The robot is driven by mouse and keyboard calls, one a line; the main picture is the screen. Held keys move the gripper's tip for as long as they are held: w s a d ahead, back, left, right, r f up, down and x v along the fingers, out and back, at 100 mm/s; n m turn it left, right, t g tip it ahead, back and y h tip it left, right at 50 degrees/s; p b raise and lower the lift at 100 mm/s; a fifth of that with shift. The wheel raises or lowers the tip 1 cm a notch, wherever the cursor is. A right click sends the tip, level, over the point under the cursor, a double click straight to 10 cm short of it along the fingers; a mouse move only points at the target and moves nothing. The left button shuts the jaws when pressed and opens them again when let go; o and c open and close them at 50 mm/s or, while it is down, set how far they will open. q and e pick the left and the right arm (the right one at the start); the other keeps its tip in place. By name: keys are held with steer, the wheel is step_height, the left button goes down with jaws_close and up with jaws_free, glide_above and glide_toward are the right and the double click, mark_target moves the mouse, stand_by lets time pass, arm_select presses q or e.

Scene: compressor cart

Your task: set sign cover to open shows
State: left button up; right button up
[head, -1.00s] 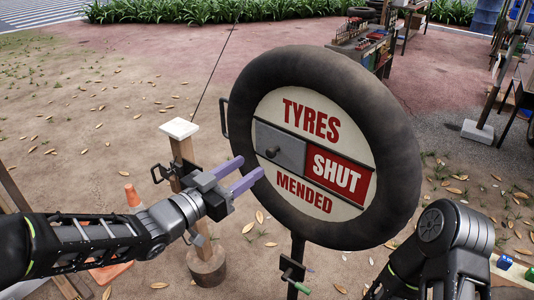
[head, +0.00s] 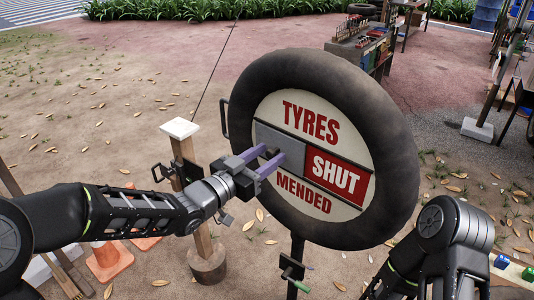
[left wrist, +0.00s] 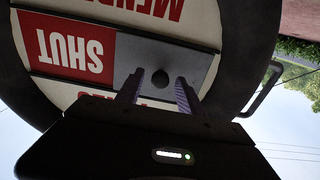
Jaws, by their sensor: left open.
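The round tyre sign (head: 240,92) reads TYRES MENDED on a cream face. Its grey sliding cover (head: 292,147) is at the left of the middle band, and the red SHUT panel (head: 336,174) shows at the right. My left gripper (head: 270,158) is open, with its purple fingers at the cover's dark round knob. In the left wrist view the knob (left wrist: 160,77) sits between the two fingertips (left wrist: 157,86); I cannot tell whether they touch it. My right arm shows at the lower right of the head view, but its gripper is out of view.
A wooden post with a white cap (head: 180,128) stands left of the sign, close to my left arm. An orange cone (head: 108,260) is behind that arm. A green-handled crank (head: 297,284) sits on the stand below the sign.

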arm_select(q)
steer(key=shift+d, duration=0.1)
steer(key=shift+c, duration=0.5)
jaws_close()
stand_by(0.9)
